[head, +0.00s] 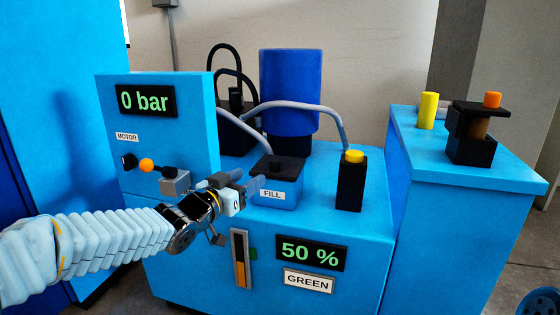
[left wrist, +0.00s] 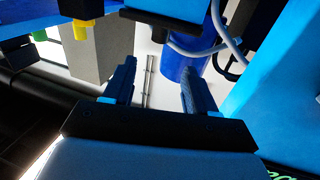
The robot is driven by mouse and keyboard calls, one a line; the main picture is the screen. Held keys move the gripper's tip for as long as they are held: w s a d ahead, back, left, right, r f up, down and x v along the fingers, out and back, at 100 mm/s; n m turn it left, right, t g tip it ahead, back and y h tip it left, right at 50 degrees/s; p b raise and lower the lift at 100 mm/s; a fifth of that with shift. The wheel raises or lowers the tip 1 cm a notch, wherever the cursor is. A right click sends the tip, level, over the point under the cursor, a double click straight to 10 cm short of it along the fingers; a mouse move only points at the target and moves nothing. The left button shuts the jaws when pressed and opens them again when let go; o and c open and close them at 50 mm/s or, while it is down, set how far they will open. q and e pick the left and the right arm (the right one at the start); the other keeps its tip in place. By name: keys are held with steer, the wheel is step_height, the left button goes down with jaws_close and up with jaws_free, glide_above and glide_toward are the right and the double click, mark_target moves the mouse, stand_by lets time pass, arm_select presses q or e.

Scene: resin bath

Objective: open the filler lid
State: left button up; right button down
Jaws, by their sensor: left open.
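The filler is a small blue box (head: 278,196) labelled FILL on top of the blue machine. My left gripper (head: 238,183) is open and empty, just left of the filler box and apart from the lid as far as I can tell. In the left wrist view the open fingers (left wrist: 159,85) have nothing between them. There, what looks like the dark lid (left wrist: 172,20) shows upside down at the top, beyond the fingers. My right gripper is not in view.
A black post with a yellow top (head: 351,180) stands right of the filler. A dark blue cylinder (head: 290,95) and grey hoses rise behind it.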

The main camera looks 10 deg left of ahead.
mark_target(272, 163)
arm_select(q)
steer(key=b+x, duration=0.1)
steer(key=x, duration=1.2)
steer(key=shift+f, duration=0.1)
jaws_close()
